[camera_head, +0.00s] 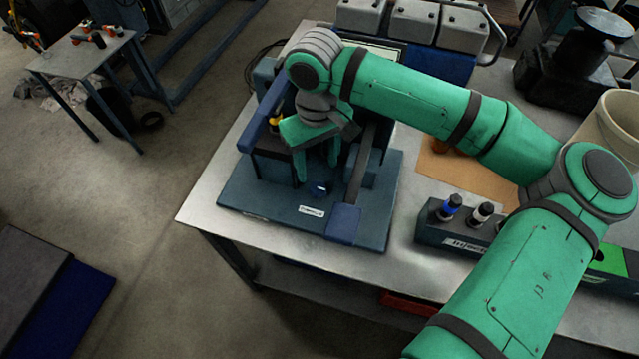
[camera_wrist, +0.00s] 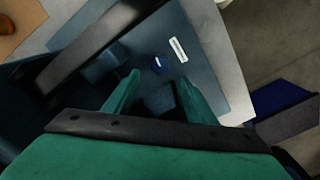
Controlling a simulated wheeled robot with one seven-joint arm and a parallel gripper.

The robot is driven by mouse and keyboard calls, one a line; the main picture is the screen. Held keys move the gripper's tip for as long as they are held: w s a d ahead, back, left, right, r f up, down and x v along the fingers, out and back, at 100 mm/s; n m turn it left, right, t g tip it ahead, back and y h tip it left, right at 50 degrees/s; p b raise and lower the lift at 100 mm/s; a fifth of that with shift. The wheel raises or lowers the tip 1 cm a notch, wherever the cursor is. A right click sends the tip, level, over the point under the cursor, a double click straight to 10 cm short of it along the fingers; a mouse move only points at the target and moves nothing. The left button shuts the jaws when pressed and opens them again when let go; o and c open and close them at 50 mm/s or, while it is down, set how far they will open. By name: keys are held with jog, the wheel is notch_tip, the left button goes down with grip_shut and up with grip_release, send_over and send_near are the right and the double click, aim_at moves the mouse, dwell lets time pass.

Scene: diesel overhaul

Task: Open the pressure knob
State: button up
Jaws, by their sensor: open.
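A small dark blue knob (camera_head: 319,188) sits on the blue-grey base plate of a bench device (camera_head: 265,205), just behind a small white label. It also shows in the wrist view (camera_wrist: 160,62), beyond my fingertips. I take it for the pressure knob; the label is too small to read. My green gripper (camera_head: 317,172) points down over the device, its two fingers apart with nothing between them. In the wrist view the open fingers (camera_wrist: 160,80) point toward the knob, with a visible gap to it. My gripper hides part of the device behind it.
A long dark lever (camera_head: 362,165) with a blue end block (camera_head: 343,222) slants close to the right of my fingers. A rack of injectors (camera_head: 455,240) stands to the right on the metal table (camera_head: 205,200). The table's front left corner is clear.

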aim_at(318, 187)
notch_tip(318, 187, down, 9)
jog(key=shift+f, duration=0.1)
dwell(0.3)
